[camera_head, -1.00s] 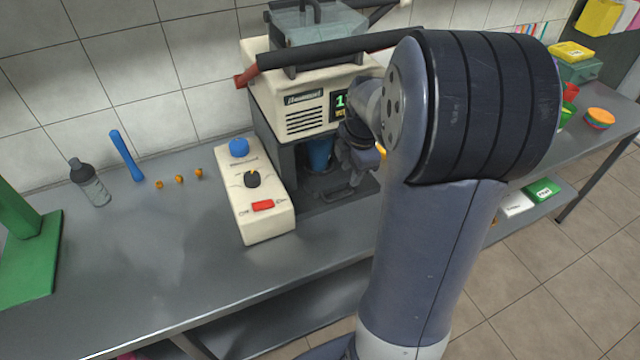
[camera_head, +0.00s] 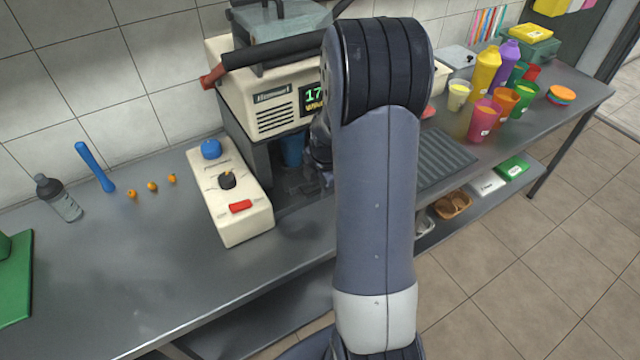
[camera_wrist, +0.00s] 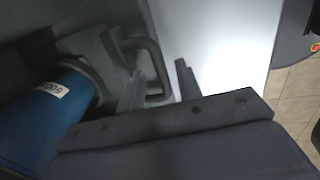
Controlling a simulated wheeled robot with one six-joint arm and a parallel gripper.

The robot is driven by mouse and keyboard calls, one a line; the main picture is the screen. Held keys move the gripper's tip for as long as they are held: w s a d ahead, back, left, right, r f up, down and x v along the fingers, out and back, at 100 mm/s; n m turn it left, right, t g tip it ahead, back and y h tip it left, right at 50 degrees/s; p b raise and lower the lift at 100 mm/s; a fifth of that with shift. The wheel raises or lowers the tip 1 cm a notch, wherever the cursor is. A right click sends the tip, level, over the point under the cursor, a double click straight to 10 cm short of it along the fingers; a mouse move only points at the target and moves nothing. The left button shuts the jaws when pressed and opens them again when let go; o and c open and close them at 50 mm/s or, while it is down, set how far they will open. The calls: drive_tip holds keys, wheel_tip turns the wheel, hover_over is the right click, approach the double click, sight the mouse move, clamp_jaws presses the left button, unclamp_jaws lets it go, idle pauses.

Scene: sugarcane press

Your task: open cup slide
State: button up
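The blue cup (camera_head: 292,150) stands in the dark bay under the cream press (camera_head: 262,105). In the wrist view the cup (camera_wrist: 45,115) is large at the lower left, with a white label. The dark cup slide (camera_wrist: 95,55) is beside it, with a looped handle (camera_wrist: 157,68). My gripper (camera_wrist: 158,88) is open, with one finger on each side of the handle's bar; I cannot tell whether either touches it. In the head view my gripper (camera_head: 318,165) is at the bay, mostly hidden behind my arm, and the handle is not clear.
A control box (camera_head: 232,195) with a blue knob, black dial and red switch stands left of the bay. A dark lever (camera_head: 275,47) crosses above the press. Cups and bottles (camera_head: 487,70) stand on the right.

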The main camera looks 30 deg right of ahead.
clamp_jaws()
idle(0.4)
